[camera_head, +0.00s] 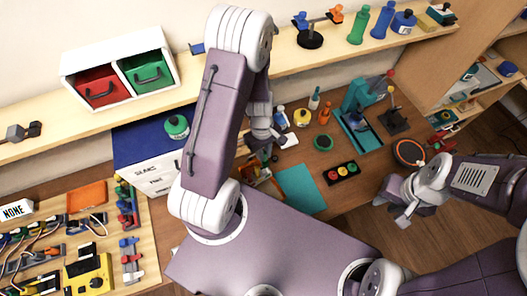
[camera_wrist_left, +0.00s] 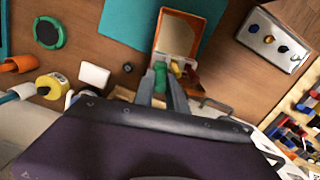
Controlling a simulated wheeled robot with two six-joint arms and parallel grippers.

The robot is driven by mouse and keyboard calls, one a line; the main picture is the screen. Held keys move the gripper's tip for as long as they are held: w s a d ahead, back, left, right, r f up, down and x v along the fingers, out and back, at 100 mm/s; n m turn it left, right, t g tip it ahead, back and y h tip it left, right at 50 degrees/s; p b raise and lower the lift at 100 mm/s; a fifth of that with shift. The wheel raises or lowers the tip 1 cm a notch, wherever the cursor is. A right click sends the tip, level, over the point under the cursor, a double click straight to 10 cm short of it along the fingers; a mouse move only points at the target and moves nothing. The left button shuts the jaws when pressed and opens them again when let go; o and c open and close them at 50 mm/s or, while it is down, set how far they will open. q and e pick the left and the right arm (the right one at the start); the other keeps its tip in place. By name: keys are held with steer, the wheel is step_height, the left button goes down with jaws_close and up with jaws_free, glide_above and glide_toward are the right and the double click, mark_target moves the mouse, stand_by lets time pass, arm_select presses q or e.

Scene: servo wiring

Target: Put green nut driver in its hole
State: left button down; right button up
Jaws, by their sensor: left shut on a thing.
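In the left wrist view, my left gripper (camera_wrist_left: 163,92) is shut on a green handle (camera_wrist_left: 160,74), which looks like the green nut driver. The fingers are at the near end of an orange-rimmed holder (camera_wrist_left: 178,14). A yellow handle (camera_wrist_left: 177,67) and a red handle (camera_wrist_left: 191,71) are just right of the green one. The driver's tip and its hole are hidden, so I cannot tell whether it is in the hole. In the head view, my left gripper (camera_head: 262,150) is small and partly hidden by my arm.
A teal mat (camera_head: 300,190) lies beside the holder. A black block with coloured buttons (camera_head: 342,173) and a teal press (camera_head: 358,112) stand to the right. Small bottles stand behind.

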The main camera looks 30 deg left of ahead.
mark_target(265, 162)
arm_select(q)
steer(key=shift+w+a, duration=0.15)
steer(key=shift+a, duration=0.05)
steer(key=f+b, duration=0.1)
steer(key=f, duration=0.1)
steer(key=f+b, duration=0.1)
steer(key=shift+d+b, duration=0.25)
steer(key=shift+b, duration=0.05)
steer(key=shift+f+b, duration=0.55)
steer(key=shift+f, duration=0.1)
steer(key=shift+s+r, duration=0.1)
steer(key=shift+s, duration=0.1)
steer(key=shift+w, duration=0.1)
steer(key=shift+d+f+b, duration=0.1)
steer(key=shift+f+b, duration=0.7)
steer(key=shift+f, duration=0.25)
stand_by(0.6)
